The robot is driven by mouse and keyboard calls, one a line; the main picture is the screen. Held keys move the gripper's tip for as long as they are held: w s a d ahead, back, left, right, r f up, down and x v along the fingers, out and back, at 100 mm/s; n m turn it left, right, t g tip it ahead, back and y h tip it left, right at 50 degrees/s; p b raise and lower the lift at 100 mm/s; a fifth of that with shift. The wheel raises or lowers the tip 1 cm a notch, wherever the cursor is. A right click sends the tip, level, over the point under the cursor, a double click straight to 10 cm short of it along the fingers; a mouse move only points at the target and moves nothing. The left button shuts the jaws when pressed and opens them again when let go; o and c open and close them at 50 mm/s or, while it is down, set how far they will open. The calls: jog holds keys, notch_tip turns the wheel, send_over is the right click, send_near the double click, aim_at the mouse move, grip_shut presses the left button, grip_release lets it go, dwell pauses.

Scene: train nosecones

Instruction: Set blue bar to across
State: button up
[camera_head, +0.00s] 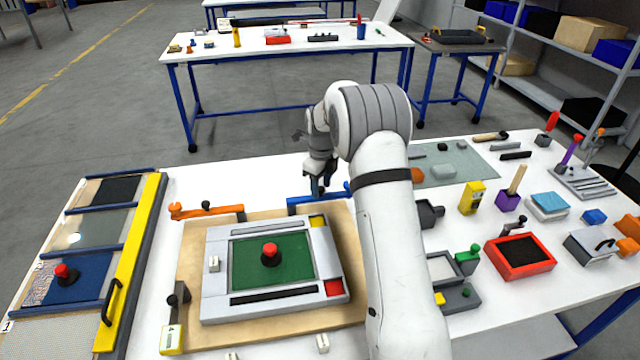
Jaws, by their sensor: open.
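The blue bar (302,201) lies at the back edge of the wooden board (190,262), right of the orange bar. It runs roughly left to right in the picture, its right part passing behind my arm. My gripper (318,190) is directly at the middle of the blue bar, pointing down with its jaws open. The jaws cover that part of the bar, so I cannot tell whether they touch it or straddle a knob.
The orange bar (210,211) with a black knob lies to the left. A grey frame (218,300) with a green panel and red knob sits on the board. A yellow rail (135,265) stands further left. My arm hides the board's right side. The white table behind the bars is clear.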

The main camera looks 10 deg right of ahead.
jog(key=shift+c, duration=0.4)
grip_shut()
